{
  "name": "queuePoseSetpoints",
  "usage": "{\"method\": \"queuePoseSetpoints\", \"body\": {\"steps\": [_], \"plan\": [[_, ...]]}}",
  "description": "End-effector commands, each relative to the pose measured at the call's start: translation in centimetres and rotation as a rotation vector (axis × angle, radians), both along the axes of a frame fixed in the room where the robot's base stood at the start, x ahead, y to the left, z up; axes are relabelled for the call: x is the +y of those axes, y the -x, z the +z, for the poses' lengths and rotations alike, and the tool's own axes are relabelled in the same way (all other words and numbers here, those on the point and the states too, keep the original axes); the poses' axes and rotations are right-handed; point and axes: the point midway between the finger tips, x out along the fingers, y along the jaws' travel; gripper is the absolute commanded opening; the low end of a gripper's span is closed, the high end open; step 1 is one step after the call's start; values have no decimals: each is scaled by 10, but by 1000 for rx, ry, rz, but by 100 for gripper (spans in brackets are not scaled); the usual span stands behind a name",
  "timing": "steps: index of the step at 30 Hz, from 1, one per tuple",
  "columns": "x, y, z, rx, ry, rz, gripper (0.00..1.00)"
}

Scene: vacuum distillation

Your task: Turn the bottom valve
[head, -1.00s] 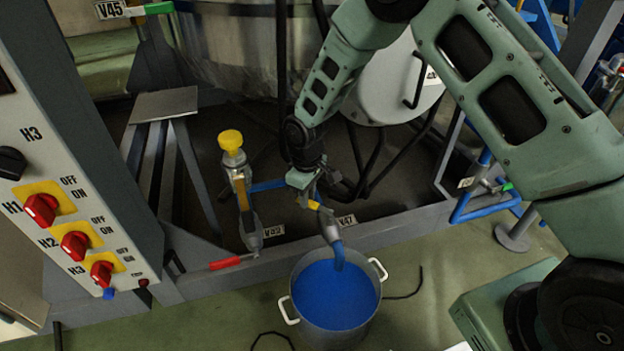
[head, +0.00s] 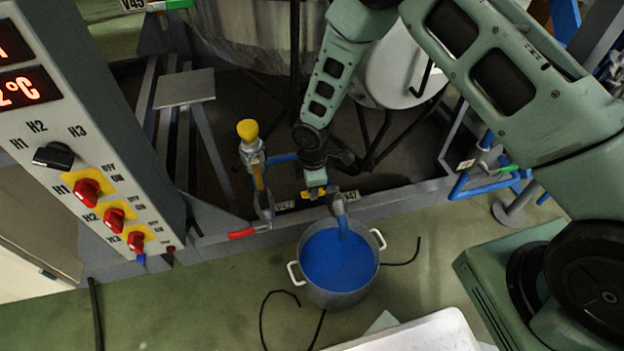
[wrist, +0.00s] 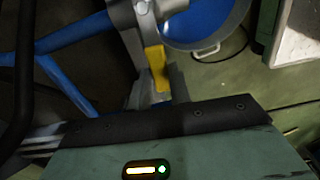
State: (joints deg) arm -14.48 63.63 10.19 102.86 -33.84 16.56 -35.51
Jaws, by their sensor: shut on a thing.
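The bottom valve has a yellow lever handle (wrist: 156,66) on a grey outlet pipe (head: 338,204); a tag beside it reads V47. My gripper (head: 316,191) is at this handle from behind and above, shut on it. In the wrist view my fingers (wrist: 155,92) are around the handle's near end, and the pipe body lies beyond. Blue liquid (head: 330,262) hangs from the spout into a two-handled metal pot (head: 340,298) and fills much of it. In the head view my gripper hides most of the handle.
A pipe with a yellow knob (head: 247,129) and a red-handled valve (head: 242,234) stands left of my gripper. A control panel (head: 88,150) with red knobs is at far left. Hoses lie on the floor around the pot. A white tray (head: 420,338) is at the bottom.

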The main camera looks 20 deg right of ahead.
Motion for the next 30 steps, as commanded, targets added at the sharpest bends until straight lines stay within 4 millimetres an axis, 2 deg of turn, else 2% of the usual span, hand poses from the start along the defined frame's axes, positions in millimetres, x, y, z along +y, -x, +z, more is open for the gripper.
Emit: {"method": "queuePoseSetpoints", "body": {"steps": [20,21,23,30], "plan": [[2,5,0,0,-3,70,0],[2,5,0,0,-3,70,28],[2,5,0,0,-2,69,42],[1,5,0,0,-1,65,42]]}}
